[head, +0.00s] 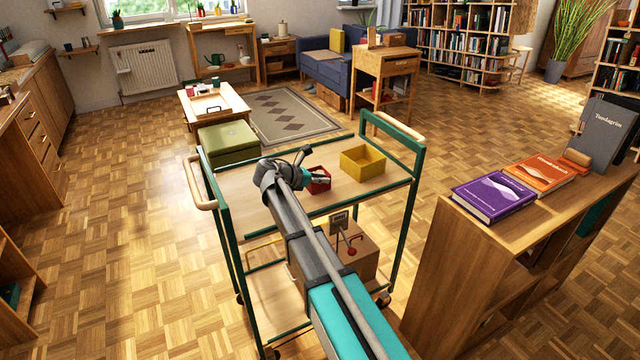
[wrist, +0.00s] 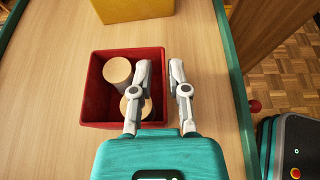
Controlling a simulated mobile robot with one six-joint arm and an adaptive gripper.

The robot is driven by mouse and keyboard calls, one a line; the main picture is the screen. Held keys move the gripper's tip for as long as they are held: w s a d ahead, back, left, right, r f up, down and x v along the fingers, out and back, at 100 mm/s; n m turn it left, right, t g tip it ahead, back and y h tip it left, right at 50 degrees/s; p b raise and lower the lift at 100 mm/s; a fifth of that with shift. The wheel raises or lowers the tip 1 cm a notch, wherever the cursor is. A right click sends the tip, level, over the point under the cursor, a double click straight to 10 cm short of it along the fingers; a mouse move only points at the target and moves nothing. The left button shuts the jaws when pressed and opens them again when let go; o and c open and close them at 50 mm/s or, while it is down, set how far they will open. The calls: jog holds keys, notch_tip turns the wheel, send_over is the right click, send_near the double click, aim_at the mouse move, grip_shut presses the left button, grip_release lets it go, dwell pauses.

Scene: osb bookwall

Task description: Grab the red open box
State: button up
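The red open box (head: 317,187) stands on the top shelf of the trolley, partly hidden by my gripper (head: 323,178) in the head view. In the wrist view the red box (wrist: 96,90) holds two pale wooden cylinders (wrist: 118,70). My gripper (wrist: 160,66) is part open, with a narrow gap between its fingers. The left finger overlaps the box's inside and the right finger lies just outside its right wall, which shows between them. I cannot tell how deep the fingers reach or whether they touch the wall.
A yellow open box (head: 362,163) stands behind the red one on the trolley (head: 345,198). Green rails edge the trolley. A green box (head: 228,143) lies beyond its left side. A low shelf with books (head: 494,199) stands to the right.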

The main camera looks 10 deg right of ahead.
dwell(0.5)
grip_shut()
jog(key=shift+r, duration=0.15)
notch_tip(320, 180, up, 3)
jog(key=p, duration=0.3)
jog(key=shift+f, duration=0.2)
jog(key=s+a+r+p, duration=0.4)
jog(key=s+r+p, duration=0.6)
jog(key=s, duration=0.3)
jog(key=shift+s, duration=0.25)
jog(key=shift+d, duration=0.1)
